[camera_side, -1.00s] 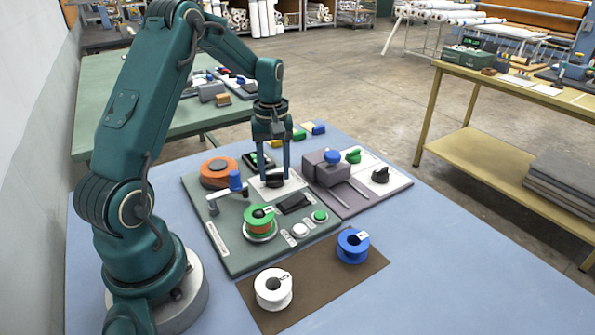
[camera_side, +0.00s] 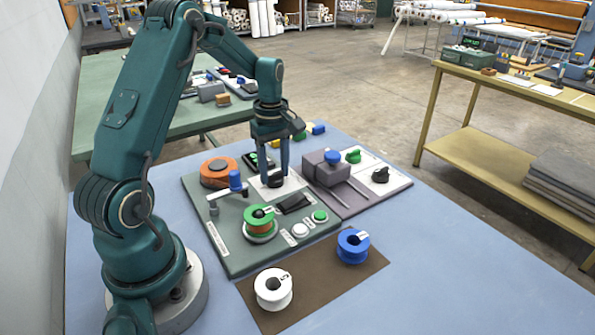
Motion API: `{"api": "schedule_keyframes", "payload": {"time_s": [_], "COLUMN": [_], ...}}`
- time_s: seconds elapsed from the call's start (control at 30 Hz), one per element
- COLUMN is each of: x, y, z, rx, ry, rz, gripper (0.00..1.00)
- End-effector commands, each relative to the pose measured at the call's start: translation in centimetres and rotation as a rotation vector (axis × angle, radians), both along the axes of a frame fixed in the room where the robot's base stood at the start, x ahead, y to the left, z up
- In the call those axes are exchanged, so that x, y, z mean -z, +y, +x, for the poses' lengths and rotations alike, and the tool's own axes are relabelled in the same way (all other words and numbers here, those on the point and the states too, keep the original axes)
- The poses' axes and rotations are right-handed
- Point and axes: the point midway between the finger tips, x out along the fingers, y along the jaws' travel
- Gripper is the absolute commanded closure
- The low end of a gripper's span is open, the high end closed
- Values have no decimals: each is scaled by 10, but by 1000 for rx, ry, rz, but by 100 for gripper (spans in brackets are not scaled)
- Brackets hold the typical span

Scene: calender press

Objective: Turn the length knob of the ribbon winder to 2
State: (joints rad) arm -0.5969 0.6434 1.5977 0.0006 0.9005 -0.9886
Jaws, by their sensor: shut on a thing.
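The ribbon winder (camera_side: 233,255) is a green panel on the blue table, with an orange spool, a blue-handled crank and a green-rimmed spool on it. The length knob (camera_side: 275,181) is a black knob on a white dial plate (camera_side: 292,186) near the panel's far right part. My gripper (camera_side: 275,176) points down over the plate and is shut on the length knob, with a finger on either side. The fingers hide much of the knob, and the dial marks are too small to read.
A grey unit (camera_side: 325,168) with a blue knob, green knob and black knob adjoins the winder at right. A white spool (camera_side: 273,289) and a blue spool (camera_side: 353,246) stand on a brown mat (camera_side: 311,298) in front. The table's right front is clear.

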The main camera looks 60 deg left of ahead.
Motion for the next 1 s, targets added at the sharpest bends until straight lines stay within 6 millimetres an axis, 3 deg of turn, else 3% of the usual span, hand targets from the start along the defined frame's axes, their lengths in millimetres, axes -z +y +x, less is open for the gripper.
{"api": "schedule_keyframes", "payload": {"time_s": [0.27,0.3,0.33,0.37,0.7,1.0], "x": [-1,-1,-1,-1,-3,-41], "y": [0,0,0,0,0,1], "z": [0,0,0,0,0,1], "rx": [-4,-4,-4,-4,-2,-2], "ry": [-1,-1,-1,-1,-2,-4], "rz": [-1,-1,-1,-1,0,2], "gripper": [100,34,23,19,19,19]}}
